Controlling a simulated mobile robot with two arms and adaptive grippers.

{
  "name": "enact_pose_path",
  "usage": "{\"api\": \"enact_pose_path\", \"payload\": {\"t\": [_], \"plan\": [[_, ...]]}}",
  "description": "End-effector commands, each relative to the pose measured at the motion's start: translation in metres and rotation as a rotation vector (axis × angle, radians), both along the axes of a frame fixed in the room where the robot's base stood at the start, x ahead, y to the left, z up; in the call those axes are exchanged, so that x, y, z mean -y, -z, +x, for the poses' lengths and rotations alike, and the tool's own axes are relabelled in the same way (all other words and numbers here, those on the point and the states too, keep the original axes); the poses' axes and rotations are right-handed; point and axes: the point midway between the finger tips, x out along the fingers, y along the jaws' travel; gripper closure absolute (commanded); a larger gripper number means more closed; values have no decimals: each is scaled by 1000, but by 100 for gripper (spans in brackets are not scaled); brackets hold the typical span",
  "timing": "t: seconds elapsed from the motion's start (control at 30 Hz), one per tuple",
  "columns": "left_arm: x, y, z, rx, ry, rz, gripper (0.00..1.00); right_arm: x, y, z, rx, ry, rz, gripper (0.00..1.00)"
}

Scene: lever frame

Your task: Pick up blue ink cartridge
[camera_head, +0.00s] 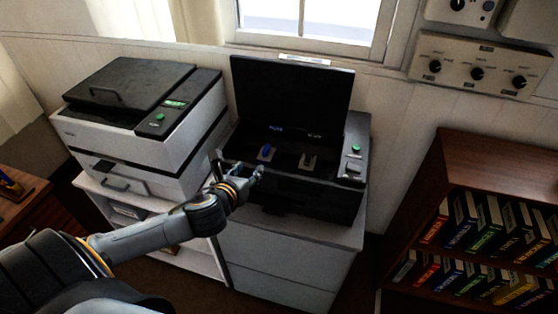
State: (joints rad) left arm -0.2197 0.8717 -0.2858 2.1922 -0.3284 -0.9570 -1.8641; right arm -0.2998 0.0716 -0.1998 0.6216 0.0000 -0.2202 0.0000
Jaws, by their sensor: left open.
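A small blue ink cartridge (265,152) stands in the left slot inside the black printer (320,194), whose lid (291,94) is raised. My left gripper (237,163) is at the printer's front left edge, open and empty, to the left of and a little below the cartridge in the picture. It is apart from the cartridge. My right gripper is out of the picture.
A white and black printer (149,144) stands close on the left, on a white shelf unit. The black printer stands on a grey cabinet (270,249). A bookcase (490,187) is on the right. A knob panel (476,68) is on the wall.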

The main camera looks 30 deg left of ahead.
Motion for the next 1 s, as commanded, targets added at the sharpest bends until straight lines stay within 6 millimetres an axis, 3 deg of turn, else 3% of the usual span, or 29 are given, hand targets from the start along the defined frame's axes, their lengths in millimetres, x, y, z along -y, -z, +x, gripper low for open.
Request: {"api": "enact_pose_path", "payload": {"t": [0.13,0.5,0.77,1.0], "plan": [[-1,-6,9,5,27,54,58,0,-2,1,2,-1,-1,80],[-15,19,68,5,25,50,58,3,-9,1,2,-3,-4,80],[-19,26,82,5,27,49,58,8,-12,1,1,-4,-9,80],[-25,36,109,4,25,47,58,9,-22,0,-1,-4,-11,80]]}}
